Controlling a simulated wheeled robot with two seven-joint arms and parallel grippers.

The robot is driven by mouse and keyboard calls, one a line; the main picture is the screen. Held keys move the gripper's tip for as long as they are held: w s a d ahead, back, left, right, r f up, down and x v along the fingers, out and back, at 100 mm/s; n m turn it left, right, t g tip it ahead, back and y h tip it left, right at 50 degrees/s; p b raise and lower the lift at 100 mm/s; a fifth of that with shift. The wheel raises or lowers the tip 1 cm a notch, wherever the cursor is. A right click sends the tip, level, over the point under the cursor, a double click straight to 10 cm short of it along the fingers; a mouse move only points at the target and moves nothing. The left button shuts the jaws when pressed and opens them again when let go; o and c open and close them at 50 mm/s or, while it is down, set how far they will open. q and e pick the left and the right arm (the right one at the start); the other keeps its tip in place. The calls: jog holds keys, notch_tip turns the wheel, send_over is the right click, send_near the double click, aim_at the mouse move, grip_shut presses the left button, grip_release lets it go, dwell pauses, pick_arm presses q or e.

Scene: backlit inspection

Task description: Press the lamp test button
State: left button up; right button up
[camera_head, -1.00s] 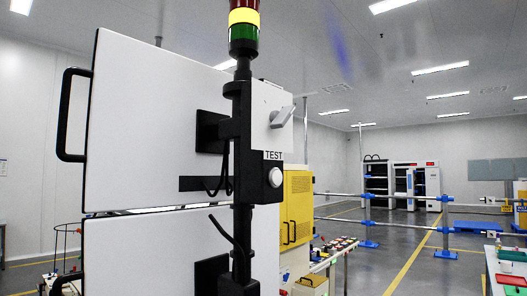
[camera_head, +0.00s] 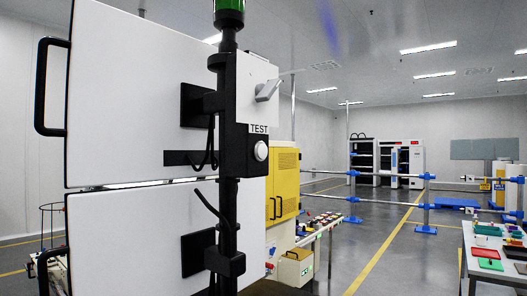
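The lamp test button (camera_head: 261,151) is a round white button on a black box, under a white label reading TEST (camera_head: 259,128). The box sits on a black vertical pole (camera_head: 228,205) in front of a white cabinet (camera_head: 120,100). A green lamp section (camera_head: 229,12) tops the pole at the upper edge of the head view. The button looks unlit and nothing touches it. Neither of my grippers shows in the head view.
A grey lever handle (camera_head: 267,90) sticks out above the button. A yellow cabinet (camera_head: 285,185) stands behind it. At right, a table (camera_head: 466,262) holds trays and small items. Blue-footed rail posts (camera_head: 426,205) cross the hall. Open floor lies at centre right.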

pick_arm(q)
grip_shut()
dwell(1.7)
